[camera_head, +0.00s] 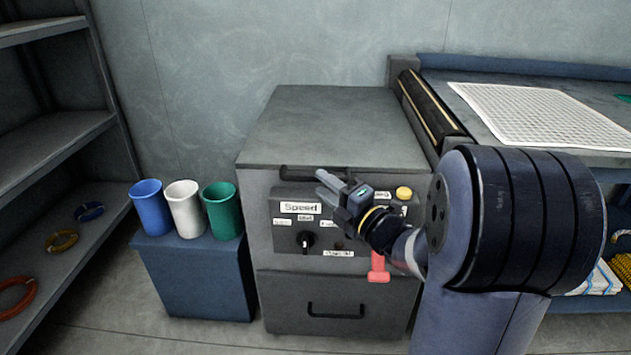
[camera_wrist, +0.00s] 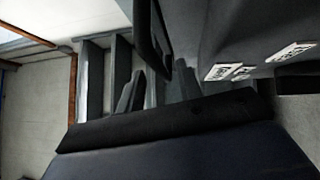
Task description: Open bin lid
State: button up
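The bin is a grey cabinet whose flat grey lid (camera_head: 335,125) lies shut on top. A dark bar handle (camera_head: 292,172) runs along the front just under the lid's edge. My gripper (camera_head: 321,182) is in front of this handle, its two fingers apart and pointing left. In the wrist view the fingers of my gripper (camera_wrist: 157,92) also stand apart, and the dark handle (camera_wrist: 153,40) shows close to them. I cannot tell whether the fingers touch the handle. My gripper and wrist hide part of the handle and the control panel.
Below the handle is a control panel (camera_head: 282,230) with a knob, labels and a yellow button (camera_head: 404,193). A red lever (camera_head: 378,272) hangs under it. A lower drawer (camera_head: 290,300) is shut. Blue, white and green cups stand on a blue box (camera_head: 195,280) at left. A workbench (camera_head: 480,75) stands right.

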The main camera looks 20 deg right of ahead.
aim_at(319, 181)
jog(key=shift+x, duration=1.8)
jog(key=shift+c, duration=0.5)
grip_shut()
